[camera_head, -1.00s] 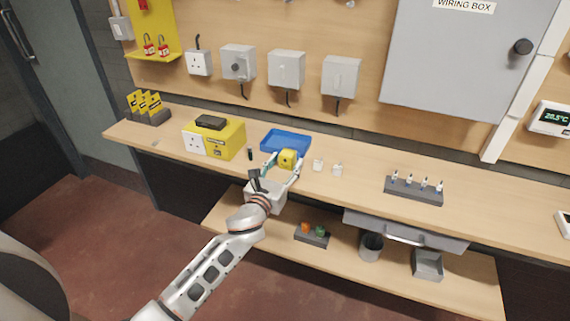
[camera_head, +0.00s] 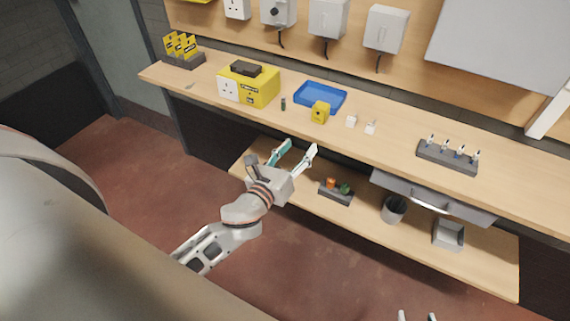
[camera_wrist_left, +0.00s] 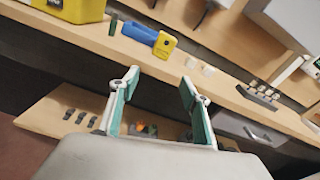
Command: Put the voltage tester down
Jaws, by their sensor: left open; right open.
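The yellow voltage tester (camera_head: 320,112) rests on the wooden bench at the front edge of the blue tray (camera_head: 335,91), overlapping it in the picture. I cannot tell whether it touches the tray. In the left wrist view the tester (camera_wrist_left: 164,45) is beyond the fingertips and apart from them. My left gripper (camera_head: 299,147) is open and empty, in front of the bench edge and clear of the tester. Its spread fingers also show in the left wrist view (camera_wrist_left: 159,84). My right gripper (camera_head: 417,316) shows only its separated fingertips at the bottom edge.
A yellow socket box (camera_head: 262,92) and a small dark item (camera_head: 283,103) are left of the tester. Two small white blocks (camera_head: 351,121) and a dark rack (camera_head: 447,156) are to its right. Below are a shelf (camera_head: 300,211) and a drawer (camera_head: 432,199).

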